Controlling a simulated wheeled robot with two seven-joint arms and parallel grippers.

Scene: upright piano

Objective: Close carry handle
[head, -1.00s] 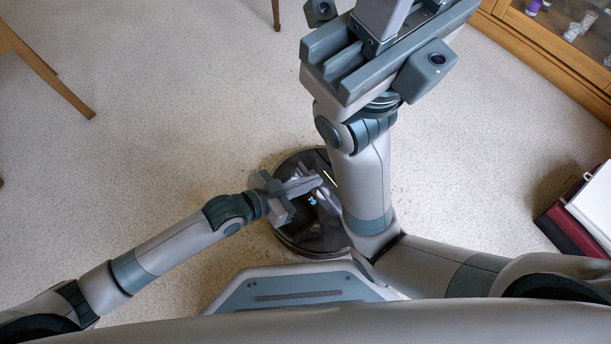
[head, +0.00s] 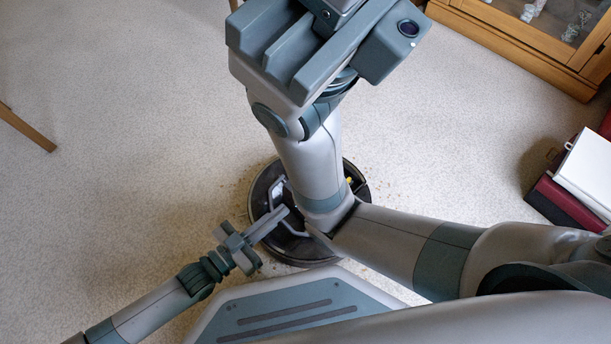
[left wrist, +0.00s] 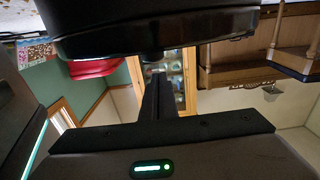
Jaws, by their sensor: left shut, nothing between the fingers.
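A round dark device (head: 262,205) lies on the carpet in front of my base, partly hidden by my right arm. A thin grey carry handle (head: 296,232) shows on its top, looking raised; its right part is hidden behind my arm. My left gripper (head: 285,212) is shut and empty, its tips over the device's left part, beside or over the handle; I cannot tell whether they touch. In the left wrist view the shut fingers (left wrist: 158,97) point at a dark rounded body (left wrist: 150,30). My right gripper is cut off at the top edge, fingertips out of view.
My right arm rises over the device's right side. A wooden cabinet (head: 520,40) stands at top right. A white box-like object (head: 588,170) and a dark red one (head: 562,205) lie at the right. A wooden leg (head: 28,128) shows at left. The carpet between is clear.

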